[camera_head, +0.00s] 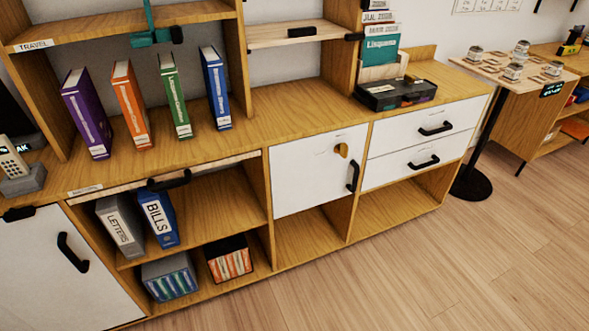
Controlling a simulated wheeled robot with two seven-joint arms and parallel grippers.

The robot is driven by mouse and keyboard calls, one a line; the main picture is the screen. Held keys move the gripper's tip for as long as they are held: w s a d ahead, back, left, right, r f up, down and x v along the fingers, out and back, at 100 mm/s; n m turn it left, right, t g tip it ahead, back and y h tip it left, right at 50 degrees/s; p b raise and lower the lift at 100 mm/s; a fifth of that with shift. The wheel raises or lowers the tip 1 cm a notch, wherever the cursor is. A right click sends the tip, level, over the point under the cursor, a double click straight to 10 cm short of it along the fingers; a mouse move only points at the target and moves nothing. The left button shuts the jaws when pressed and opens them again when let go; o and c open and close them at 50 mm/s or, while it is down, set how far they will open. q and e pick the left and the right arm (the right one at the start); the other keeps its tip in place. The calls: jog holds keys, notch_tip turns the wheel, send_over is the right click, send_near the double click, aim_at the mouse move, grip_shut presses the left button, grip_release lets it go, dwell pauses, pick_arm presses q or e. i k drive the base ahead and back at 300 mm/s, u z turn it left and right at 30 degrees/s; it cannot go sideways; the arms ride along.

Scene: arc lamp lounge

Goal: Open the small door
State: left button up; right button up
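A small white door (310,178) is in the middle of the wooden cabinet, between the open compartments on the left and the drawers on the right. It looks shut, flush with the cabinet front. Its black handle (353,174) stands upright near its right edge. A small yellow piece (341,150) sits on the door's upper right part. A larger white door (60,275) with a black handle is at the lower left and also looks shut. Neither of my grippers is in view.
Two white drawers (400,143) look shut. Colored books (173,95) and a black box (395,93) stand on the cabinet top. A round-based stand (471,182) is at the right. The wooden floor in front is clear.

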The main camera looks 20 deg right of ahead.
aim_at(306, 173)
jog(key=u, duration=0.05)
jog(key=i, duration=1.25)
jog(key=z, duration=0.65)
